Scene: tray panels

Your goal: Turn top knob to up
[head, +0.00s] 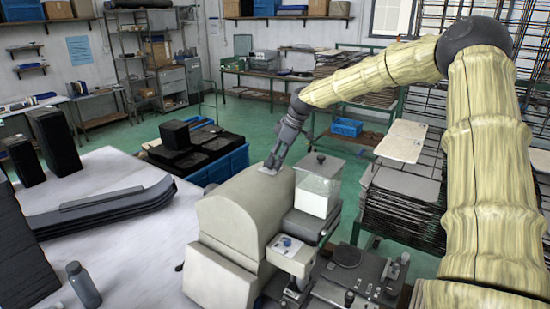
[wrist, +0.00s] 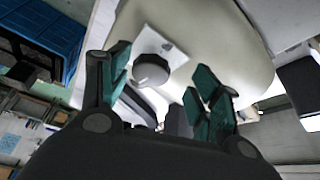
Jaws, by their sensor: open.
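A round grey knob (wrist: 151,72) sits on a small white plate (wrist: 166,47) on the cream machine housing in the wrist view. My gripper (wrist: 161,66) is open, with one teal-padded finger on each side of the knob. The fingers appear apart from it, and I cannot make out which way the knob points. In the head view, my gripper (head: 271,166) reaches down to the far top edge of the cream housing (head: 235,207). The knob is hidden there behind the gripper.
A clear box (head: 317,193) stands right of the housing. A white table (head: 125,250) with black parts and a grey bottle (head: 83,285) lies at left. Blue crates (head: 222,165) holding dark items are behind the housing. Stacked dark panels (head: 400,205) stand at right.

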